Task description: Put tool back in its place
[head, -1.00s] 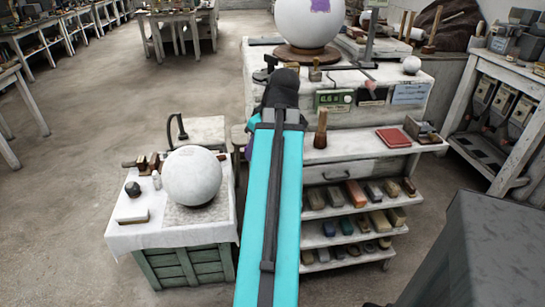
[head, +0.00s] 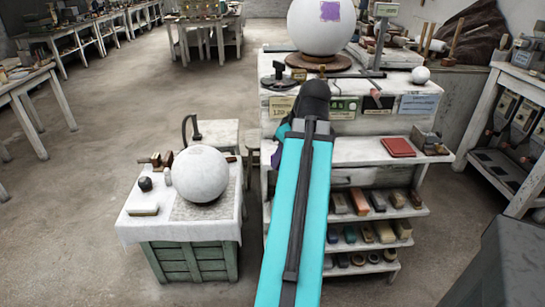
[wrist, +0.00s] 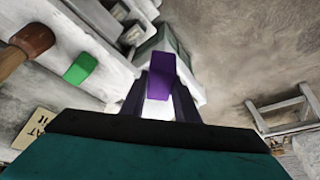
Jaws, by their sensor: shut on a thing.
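My gripper (wrist: 160,100) is shut on a purple block-like thing (wrist: 161,72), seen between its two dark fingers in the wrist view. I take this as the tool; its full shape cannot be made out. In the head view my teal arm reaches forward to the white workbench, and a small purple bit (head: 277,158) shows just left of it. The fingertips are hidden there behind my arm. In the wrist view a brown wooden handle (wrist: 30,42) and a green block (wrist: 82,68) lie to the left of the gripper, apart from it.
The white workbench (head: 360,150) carries a large white sphere (head: 308,30), a red book (head: 398,147) and, below, shelves of several blocks. A green crate table (head: 190,262) with another sphere (head: 200,174) stands left. Open floor (head: 120,130) lies further left.

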